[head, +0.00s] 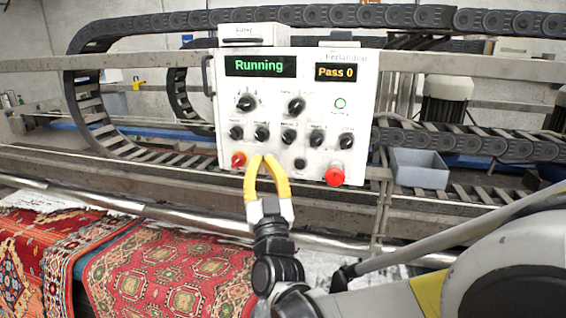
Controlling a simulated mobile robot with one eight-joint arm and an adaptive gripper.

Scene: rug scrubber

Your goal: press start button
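A white control panel (325,75) faces me, with several dark knobs in rows. Its green display (260,66) reads "Running" and its orange display (343,72) reads "Pass 0". A red-orange button (238,160) is at the lower left. A dark round button (300,163) is at the bottom middle, and a large red button (334,176) at the lower right. A small green-ringed round control (340,103) is at the right. The small labels are too blurred to read. My yellow gripper (261,158) is empty, its tips almost together, just right of the red-orange button; contact cannot be told.
Metal rails and black cable chains (95,115) run around the panel. A grey-blue bin (418,168) stands to its right. A metal bar (130,206) crosses below, with patterned red rugs (165,270) in front at the lower left.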

